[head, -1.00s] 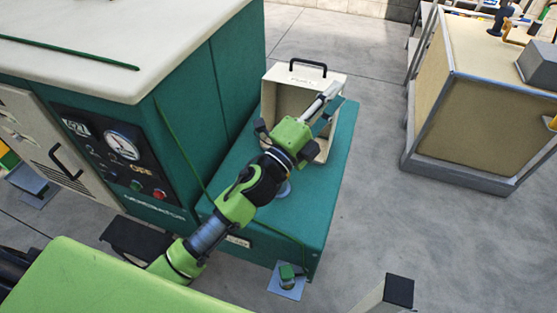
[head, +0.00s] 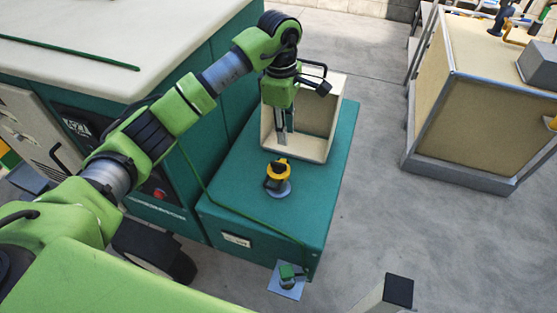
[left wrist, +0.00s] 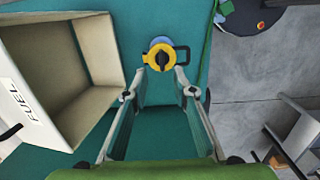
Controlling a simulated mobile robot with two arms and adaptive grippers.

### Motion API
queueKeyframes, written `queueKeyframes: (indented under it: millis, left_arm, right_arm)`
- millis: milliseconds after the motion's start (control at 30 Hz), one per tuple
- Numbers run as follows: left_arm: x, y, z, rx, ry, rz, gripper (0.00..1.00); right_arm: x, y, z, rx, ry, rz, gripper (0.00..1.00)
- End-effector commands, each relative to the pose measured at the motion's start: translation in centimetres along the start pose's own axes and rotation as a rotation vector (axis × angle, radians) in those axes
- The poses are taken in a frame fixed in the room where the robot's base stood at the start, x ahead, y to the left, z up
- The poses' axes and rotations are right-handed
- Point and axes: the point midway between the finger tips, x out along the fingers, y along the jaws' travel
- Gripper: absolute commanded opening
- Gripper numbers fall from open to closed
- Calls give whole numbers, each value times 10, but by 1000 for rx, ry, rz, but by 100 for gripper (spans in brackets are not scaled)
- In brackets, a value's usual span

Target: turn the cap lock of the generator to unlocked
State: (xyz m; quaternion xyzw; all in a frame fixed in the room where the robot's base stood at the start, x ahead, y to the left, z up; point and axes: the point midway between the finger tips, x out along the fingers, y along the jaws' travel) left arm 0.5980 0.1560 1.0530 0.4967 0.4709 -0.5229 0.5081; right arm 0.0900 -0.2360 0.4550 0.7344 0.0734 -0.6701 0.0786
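The yellow cap (head: 278,172) with a black lock knob on top sits on the teal step of the generator (head: 225,75). In the left wrist view, the cap (left wrist: 160,58) shows with a dark bar across its middle and a black loop at its right side. My left gripper (head: 283,130) points down above and behind the cap, in front of the cream fuel cover. In the left wrist view, the fingers of the left gripper (left wrist: 164,68) are apart and empty, with the cap beyond their tips, not touched. My right gripper is not in view.
The cream fuel cover (head: 322,110) stands with its hollow side open, close to my left gripper; it fills the left of the wrist view (left wrist: 85,95). A green cord runs along the step. A tan crate (head: 480,100) stands at right, with clear floor between.

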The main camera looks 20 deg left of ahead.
Motion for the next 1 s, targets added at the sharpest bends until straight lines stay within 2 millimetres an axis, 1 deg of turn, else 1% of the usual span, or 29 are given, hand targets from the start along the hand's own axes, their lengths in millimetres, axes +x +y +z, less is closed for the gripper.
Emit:
queueKeyframes:
  millis: [33, 100, 167, 267, 367, 600, 700, 833, 1000]
  left_arm:
    - [-4, 1, -10, -5, 35, -5, 25]
    - [-6, 0, -18, -6, 62, -12, 25]
    - [-4, -1, -20, -7, 69, -14, 25]
    - [8, -1, -19, -7, 66, -17, 25]
    - [26, -2, -20, -8, 64, -19, 25]
    - [78, -4, -23, -8, 64, -19, 25]
    - [97, -3, -24, -9, 62, -18, 25]
    - [116, -3, -24, -8, 62, -16, 25]
    - [128, -2, -26, -6, 62, -13, 25]
  right_arm:
    - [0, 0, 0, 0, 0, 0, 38]
    - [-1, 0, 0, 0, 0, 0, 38]
    - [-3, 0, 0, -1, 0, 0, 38]
    - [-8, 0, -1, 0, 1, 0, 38]
    - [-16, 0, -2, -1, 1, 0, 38]
    - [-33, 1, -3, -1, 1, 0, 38]
    - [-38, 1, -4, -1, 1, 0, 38]
    - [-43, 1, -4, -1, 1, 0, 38]
    - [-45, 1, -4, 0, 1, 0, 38]
